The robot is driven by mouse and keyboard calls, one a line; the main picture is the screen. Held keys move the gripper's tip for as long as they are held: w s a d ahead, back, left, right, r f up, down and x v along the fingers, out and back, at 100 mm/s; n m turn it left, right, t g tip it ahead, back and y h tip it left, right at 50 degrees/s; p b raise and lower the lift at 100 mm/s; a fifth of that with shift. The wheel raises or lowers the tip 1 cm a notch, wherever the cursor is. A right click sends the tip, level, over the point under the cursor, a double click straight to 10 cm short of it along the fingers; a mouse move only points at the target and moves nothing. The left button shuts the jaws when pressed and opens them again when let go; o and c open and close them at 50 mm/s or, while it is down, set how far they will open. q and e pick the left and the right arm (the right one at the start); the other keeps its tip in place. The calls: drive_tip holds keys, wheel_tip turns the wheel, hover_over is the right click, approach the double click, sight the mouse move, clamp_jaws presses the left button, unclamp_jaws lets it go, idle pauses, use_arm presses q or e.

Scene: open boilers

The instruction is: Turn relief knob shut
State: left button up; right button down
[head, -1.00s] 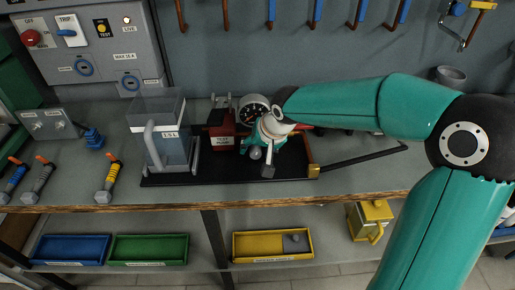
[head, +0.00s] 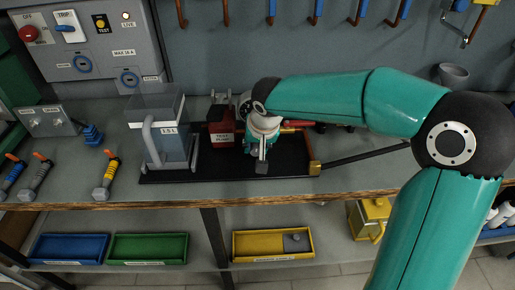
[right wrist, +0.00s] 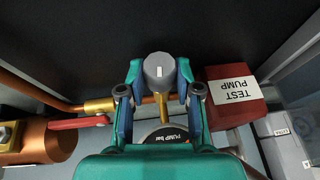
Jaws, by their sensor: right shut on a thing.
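The relief knob (right wrist: 158,72) is a grey round knob with a white mark on top, on a brass stem in the right wrist view. My right gripper (right wrist: 159,86) has its two fingers on either side of the knob and is shut on it. In the head view my right gripper (head: 262,148) is above the black tray of the test pump, and the wrist hides the knob. The red test pump (head: 221,135) stands left of the gripper. The pump gauge (right wrist: 166,138) is partly covered by the gripper in the wrist view. My left gripper is out of view.
A clear water tank (head: 172,145) stands on the left of the black tray (head: 200,176). A pump handle (head: 365,155) reaches out to the right. In the wrist view, a copper pipe (right wrist: 35,90) and red lever (right wrist: 80,122) lie left of the knob.

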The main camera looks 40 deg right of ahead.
drive_tip(key=shift+a+g+h, duration=0.1)
drive_tip(key=shift+g+h, duration=0.3)
drive_tip(key=shift+h, duration=0.1)
drive_tip(key=c, duration=0.8)
unclamp_jaws()
drive_tip(key=shift+r, duration=0.15)
drive_tip(key=v, duration=1.1)
drive_tip(key=shift+s+a+r, duration=0.2)
drive_tip(key=shift+s+r, duration=0.05)
drive_tip(key=shift+r, duration=0.05)
